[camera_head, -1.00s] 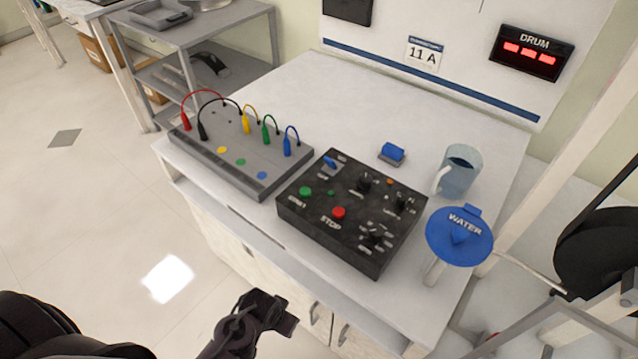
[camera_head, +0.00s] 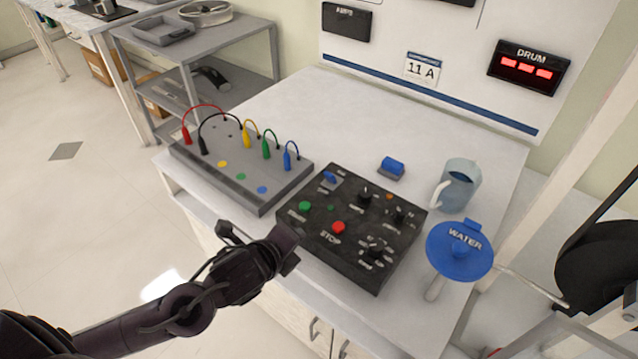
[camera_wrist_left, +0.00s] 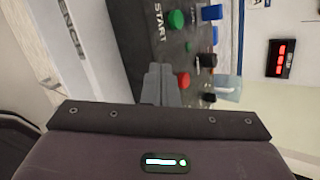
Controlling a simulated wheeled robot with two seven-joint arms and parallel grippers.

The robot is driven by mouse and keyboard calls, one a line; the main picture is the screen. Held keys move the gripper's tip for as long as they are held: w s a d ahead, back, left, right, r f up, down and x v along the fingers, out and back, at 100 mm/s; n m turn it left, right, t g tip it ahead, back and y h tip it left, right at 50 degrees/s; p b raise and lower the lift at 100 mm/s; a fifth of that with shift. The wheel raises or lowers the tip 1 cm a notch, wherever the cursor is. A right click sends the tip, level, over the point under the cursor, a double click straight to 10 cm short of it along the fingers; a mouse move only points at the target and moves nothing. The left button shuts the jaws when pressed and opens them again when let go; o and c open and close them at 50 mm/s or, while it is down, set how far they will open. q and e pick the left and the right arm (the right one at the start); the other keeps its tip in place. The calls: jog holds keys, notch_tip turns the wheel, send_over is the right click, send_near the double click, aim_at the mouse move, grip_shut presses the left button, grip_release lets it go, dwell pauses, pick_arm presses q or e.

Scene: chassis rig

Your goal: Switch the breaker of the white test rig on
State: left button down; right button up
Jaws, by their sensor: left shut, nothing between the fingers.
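I cannot tell which part is the breaker. My left gripper (camera_head: 288,245) is at the box's front left edge, shut and empty. In the left wrist view its closed fingers (camera_wrist_left: 158,85) point toward the box; blue parts (camera_wrist_left: 212,13) show beyond. My right gripper is out of view.
A grey box with coloured leads (camera_head: 240,170) is left of the control box. The white back panel carries a red DRUM display (camera_head: 528,68).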

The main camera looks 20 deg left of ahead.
aim_at(309, 202)
pick_arm(q)
jog(key=w+a+m+h, duration=0.1)
jog(key=m, duration=0.4)
jog(key=w+a+r+m+t+h, duration=0.1)
jog(key=a+m, duration=0.1)
jog(key=m, duration=0.3)
jog(key=w+a+r+m+t+h, duration=0.1)
jog(key=m, duration=0.4)
jog(key=shift+a+r+m, duration=0.1)
jog(key=shift+a+m, duration=0.05)
jog(key=shift+m, duration=0.25)
jog(key=p+x, duration=0.1)
jog(key=x, duration=0.8)
jog(key=shift+w, duration=0.35)
jog(key=w, duration=0.1)
jog(key=w+d+r+p, duration=0.1)
jog(key=w, duration=0.1)
jog(key=shift+d, duration=0.2)
jog(key=shift+w+d+r+p, duration=0.1)
jog(key=shift+w+p, duration=0.2)
